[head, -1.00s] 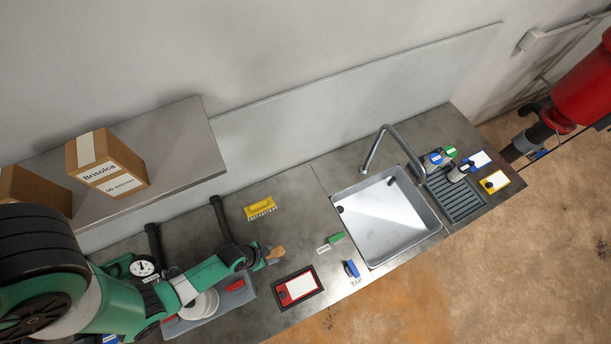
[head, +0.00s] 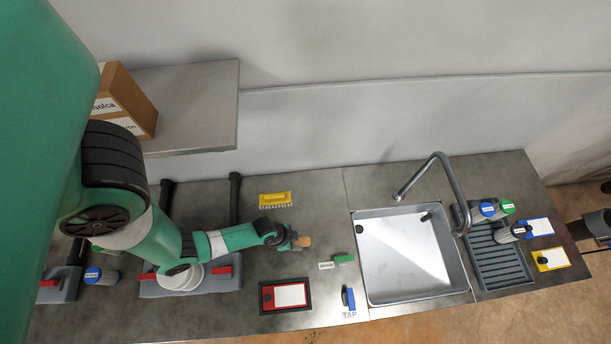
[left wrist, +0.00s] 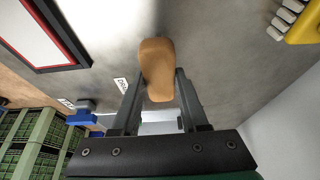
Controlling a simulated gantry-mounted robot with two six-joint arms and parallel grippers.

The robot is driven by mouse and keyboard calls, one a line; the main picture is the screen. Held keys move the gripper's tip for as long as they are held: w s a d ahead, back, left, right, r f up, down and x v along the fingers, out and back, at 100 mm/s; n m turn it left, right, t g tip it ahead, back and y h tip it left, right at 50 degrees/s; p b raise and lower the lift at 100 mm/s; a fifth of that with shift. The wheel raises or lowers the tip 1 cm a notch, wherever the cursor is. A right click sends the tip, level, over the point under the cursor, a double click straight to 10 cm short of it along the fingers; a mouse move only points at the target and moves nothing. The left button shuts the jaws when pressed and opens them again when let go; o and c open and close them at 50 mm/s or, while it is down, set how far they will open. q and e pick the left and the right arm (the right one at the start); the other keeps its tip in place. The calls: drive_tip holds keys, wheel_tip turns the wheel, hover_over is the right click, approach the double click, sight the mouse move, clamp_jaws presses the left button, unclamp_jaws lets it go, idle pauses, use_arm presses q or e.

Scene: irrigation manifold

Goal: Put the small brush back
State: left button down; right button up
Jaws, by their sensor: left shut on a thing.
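My left gripper (head: 294,241) is shut on a small tan wooden-looking piece (head: 304,241), which I take to be the small brush's handle. A separate yellow brush with pale bristles (head: 275,198) lies behind the gripper. My right gripper is not in view.
A red-and-black framed tray (head: 286,295) lies in front. A blue piece (head: 348,298) stands by the TAP label. The sink (head: 459,288) with its tall faucet (head: 452,180) is to the right, beside a dark drainer (head: 497,262).

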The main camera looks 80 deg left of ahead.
sight(299, 243)
use_arm(q)
drive_tip(key=b+x, duration=0.3)
drive_tip(key=shift+s+a+f+b, duration=0.2)
drive_tip(key=shift+f+b, duration=0.2)
drive_tip(key=shift+f, duration=0.1)
drive_tip(key=shift+s+f, duration=0.15)
drive_tip(key=shift+f, duration=0.1)
drive_tip(key=shift+s+d+r, duration=0.1)
drive_tip(key=shift+r, duration=0.1)
drive_tip(key=shift+f, duration=0.2)
drive_tip(key=shift+c, duration=2.1)
unclamp_jaws()
drive_tip(key=shift+r, duration=0.1)
